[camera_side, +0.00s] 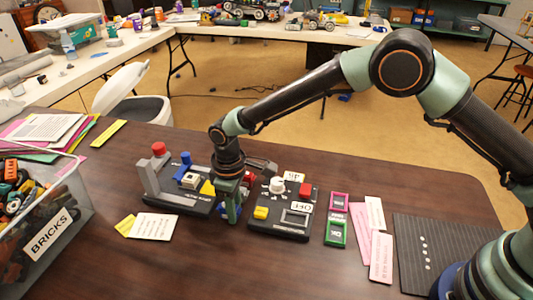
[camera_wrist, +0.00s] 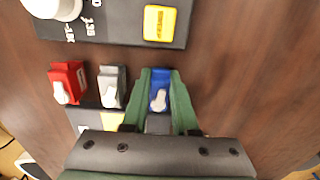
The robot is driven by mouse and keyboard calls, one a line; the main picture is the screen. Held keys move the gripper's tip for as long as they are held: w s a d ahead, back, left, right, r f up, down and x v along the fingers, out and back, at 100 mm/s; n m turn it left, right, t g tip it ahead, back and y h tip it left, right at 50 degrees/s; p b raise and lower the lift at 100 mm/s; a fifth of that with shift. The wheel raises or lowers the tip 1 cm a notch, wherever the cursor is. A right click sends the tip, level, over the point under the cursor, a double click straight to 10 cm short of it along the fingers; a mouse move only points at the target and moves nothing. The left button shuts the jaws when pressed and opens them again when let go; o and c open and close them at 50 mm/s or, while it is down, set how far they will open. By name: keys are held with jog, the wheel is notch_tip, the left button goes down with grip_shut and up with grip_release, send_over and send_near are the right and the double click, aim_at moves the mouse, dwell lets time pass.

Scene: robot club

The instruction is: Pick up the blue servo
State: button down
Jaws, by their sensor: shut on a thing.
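The blue servo (camera_wrist: 159,78), with a white horn on its face, is between the two green fingers of my gripper (camera_wrist: 163,92) in the wrist view. The fingers are shut on its sides. In the side view my gripper (camera_side: 231,207) points down between two black panels, and a little of the blue servo (camera_side: 222,210) shows behind a finger. Most of it is hidden there, so I cannot tell whether it touches the table.
A grey servo (camera_wrist: 112,86) and a red servo (camera_wrist: 67,82) stand in a row beside it. A black panel (camera_side: 280,230) with a yellow button stands close on the right, and another (camera_side: 180,201) on the left. A bin (camera_side: 52,228) labelled BRICKS stands at the left.

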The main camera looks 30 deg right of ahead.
notch_tip(320, 180, up, 20)
jog(key=f, duration=0.1)
send_over(301, 221)
jog(key=shift+f, duration=6.95)
jog(key=shift+f, duration=1.5)
jog(key=c, duration=0.6)
grip_release()
jog(key=shift+c, duration=1.1)
jog(key=shift+o, duration=0.3)
notch_tip(301, 221, up, 8)
